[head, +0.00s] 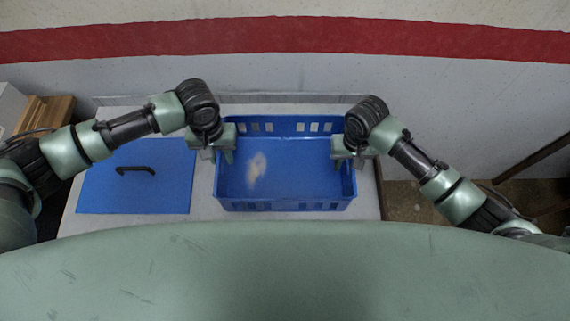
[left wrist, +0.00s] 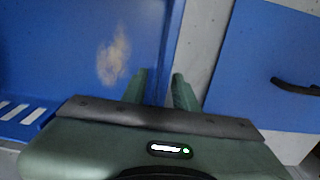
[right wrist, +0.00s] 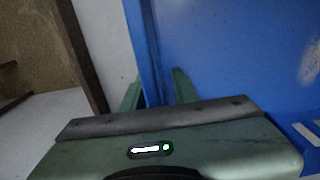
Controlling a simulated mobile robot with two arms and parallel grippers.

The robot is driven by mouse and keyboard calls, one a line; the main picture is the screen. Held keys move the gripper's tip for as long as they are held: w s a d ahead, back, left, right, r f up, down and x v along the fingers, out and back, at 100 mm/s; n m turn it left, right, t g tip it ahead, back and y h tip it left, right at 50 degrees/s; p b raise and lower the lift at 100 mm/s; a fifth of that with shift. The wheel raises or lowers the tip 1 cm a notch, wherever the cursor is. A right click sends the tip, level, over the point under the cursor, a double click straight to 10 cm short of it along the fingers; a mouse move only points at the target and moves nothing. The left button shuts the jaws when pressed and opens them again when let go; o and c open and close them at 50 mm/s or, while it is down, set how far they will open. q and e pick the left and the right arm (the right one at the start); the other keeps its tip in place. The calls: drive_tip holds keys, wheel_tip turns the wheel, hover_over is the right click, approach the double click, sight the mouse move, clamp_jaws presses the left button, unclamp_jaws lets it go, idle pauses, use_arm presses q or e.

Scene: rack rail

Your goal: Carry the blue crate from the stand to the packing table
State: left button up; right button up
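The blue crate (head: 286,205) stands upright and open on a pale stand top (head: 203,200). It looks empty, with a pale worn patch on its floor. My left gripper (head: 222,157) is at the crate's left wall, with one finger on each side of the rim; the same fingers show in the left wrist view (left wrist: 159,90). My right gripper (head: 348,157) straddles the right wall likewise, also seen in the right wrist view (right wrist: 156,88). Both grippers look open, with small gaps beside the wall. I cannot identify the packing table in these views.
A flat blue panel with a black handle (head: 136,190) lies left of the crate, with a narrow bare strip between. A wall with a red stripe (head: 285,35) rises behind. A wooden object (head: 45,115) is at the far left. Brown floor (head: 410,203) shows at the right.

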use_arm(q)
drive_tip(key=c, duration=0.6)
use_arm(e)
drive_tip(key=c, duration=0.6)
use_arm(q)
clamp_jaws()
use_arm(e)
clamp_jaws()
